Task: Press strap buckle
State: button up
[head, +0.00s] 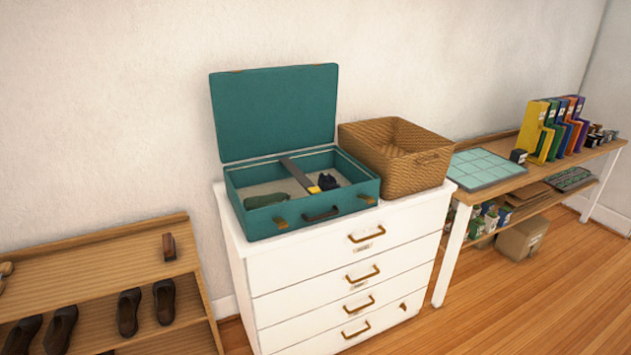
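A teal suitcase (259,223) stands open on a white chest of drawers, its lid (274,114) raised at the back. A dark grey strap (300,175) runs across the inside from back to front. A yellow part, which looks like the strap buckle (314,189), is at the strap's front end. It is too small to tell whether it is fastened. A green rolled item (266,200) lies left of the strap and a dark blue item (328,181) lies right of it. My gripper is not in view.
A wicker basket (398,155) stands right of the suitcase on the chest of drawers (340,262). A shoe rack (118,272) is at the left. A wooden table (565,160) with binders is at the right. Wooden floor (520,300) is clear at the lower right.

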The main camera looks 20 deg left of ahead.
aim_at(313, 191)
jog(key=u, duration=0.05)
jog(key=i, duration=0.9)
jog(key=u, duration=0.95)
jog(key=i, duration=1)
jog(key=u, duration=0.6)
